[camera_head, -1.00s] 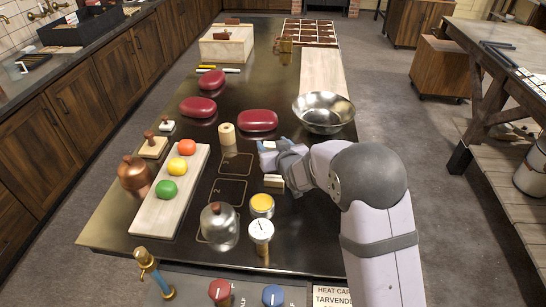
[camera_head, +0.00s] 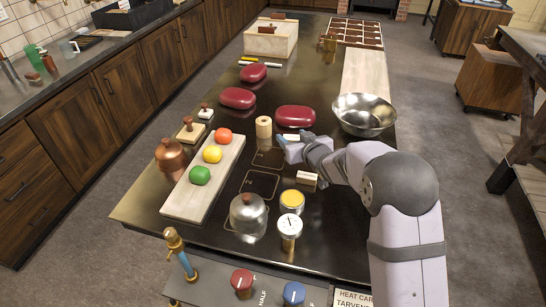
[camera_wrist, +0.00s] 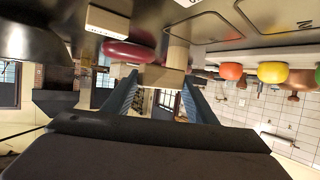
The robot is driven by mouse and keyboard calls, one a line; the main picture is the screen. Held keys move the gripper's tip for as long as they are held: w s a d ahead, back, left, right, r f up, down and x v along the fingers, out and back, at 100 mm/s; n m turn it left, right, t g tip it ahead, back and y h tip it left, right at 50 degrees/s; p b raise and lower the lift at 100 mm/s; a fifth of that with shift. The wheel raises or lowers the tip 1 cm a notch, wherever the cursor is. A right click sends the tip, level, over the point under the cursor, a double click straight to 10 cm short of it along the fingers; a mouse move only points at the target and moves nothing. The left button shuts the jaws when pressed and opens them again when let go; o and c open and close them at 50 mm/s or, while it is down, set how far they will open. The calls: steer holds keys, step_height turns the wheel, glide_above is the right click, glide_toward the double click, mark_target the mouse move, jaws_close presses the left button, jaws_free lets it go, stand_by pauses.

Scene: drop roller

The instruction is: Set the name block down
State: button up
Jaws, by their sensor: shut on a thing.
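My gripper (camera_head: 288,146) is low over the dark worktop, near the marked squares at the middle. In the wrist view its two blue fingers (camera_wrist: 160,92) are shut on a tan block (camera_wrist: 158,77), which I take to be the name block. In the head view this block is mostly hidden by the fingers. I cannot tell whether it touches the worktop. A pale wooden roller (camera_head: 263,128) stands upright just beyond and left of the gripper; it also shows behind the held block in the wrist view (camera_wrist: 179,52).
A small cream block (camera_head: 306,179) lies just below my wrist. A yellow-topped tin (camera_head: 292,200), a gauge (camera_head: 290,227) and a metal dome (camera_head: 248,214) stand nearer. A red cushion (camera_head: 295,117) and steel bowl (camera_head: 364,115) lie beyond.

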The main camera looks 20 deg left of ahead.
mark_target(272, 157)
steer(key=a+r+n+g+y, duration=0.2)
steer(key=a+r, duration=0.1)
steer(key=a, duration=0.4)
steer(key=shift+n, duration=0.4)
steer(key=shift+d, duration=0.1)
steer(key=shift+f, duration=4.9)
steer(key=shift+f, duration=0.15)
steer(key=shift+f, duration=0.15)
steer(key=o, duration=1)
